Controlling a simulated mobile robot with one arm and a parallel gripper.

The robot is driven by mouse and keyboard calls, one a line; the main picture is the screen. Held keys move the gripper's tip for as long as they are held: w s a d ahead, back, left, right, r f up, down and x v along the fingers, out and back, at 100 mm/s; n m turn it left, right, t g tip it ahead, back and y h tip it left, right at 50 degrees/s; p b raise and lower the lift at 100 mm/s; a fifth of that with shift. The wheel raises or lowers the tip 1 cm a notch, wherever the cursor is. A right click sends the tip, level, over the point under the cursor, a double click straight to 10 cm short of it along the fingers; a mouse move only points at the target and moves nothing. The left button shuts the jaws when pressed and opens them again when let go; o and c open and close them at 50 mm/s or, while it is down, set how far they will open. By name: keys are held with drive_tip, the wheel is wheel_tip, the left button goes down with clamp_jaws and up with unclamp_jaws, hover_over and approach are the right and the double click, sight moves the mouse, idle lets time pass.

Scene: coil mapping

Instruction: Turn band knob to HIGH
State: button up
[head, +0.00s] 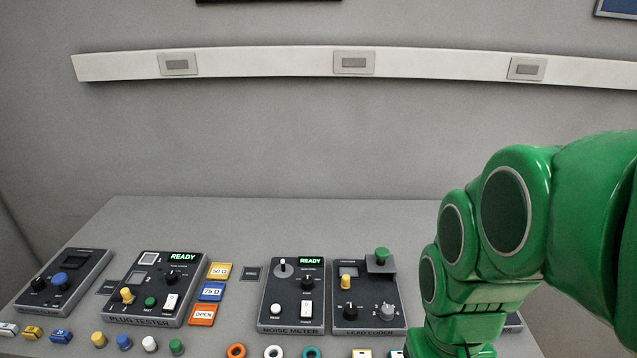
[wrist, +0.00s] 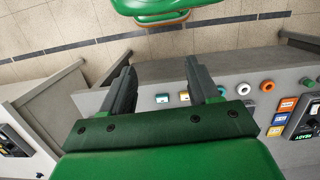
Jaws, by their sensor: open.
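Black knobs show on several devices in the head view, and their small labels are too small to read, so I cannot tell which one is the band knob. The noise meter (head: 290,329) has a black knob (head: 307,283) below its READY display. The plug tester (head: 138,321) has a black knob (head: 171,276), and the lead coder (head: 370,331) has a black knob (head: 350,312). In the wrist view my gripper (wrist: 160,67) is open and empty, its fingers apart over the table's front edge. It is outside the head view, which shows only my green arm.
Coloured caps (head: 124,341) and rings (head: 236,351) line the table front. Cards (head: 211,291) lie between the plug tester and noise meter. Another device (head: 62,281) stands at far left. The table behind the devices is clear. My arm hides the right side.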

drive_tip(key=w+a+n, duration=0.2)
drive_tip(key=w+n, duration=0.1)
drive_tip(key=w, duration=0.7)
drive_tip(key=n+t, duration=0.2)
drive_tip(key=n, duration=0.6)
approach(307, 280)
drive_tip(key=shift+d+f, duration=0.15)
drive_tip(key=shift+d, duration=0.1)
drive_tip(key=shift+w+a+f+n, duration=0.15)
drive_tip(key=shift+a+f+n, duration=0.05)
drive_tip(key=shift+f+n, duration=0.1)
drive_tip(key=shift+f, duration=3.85)
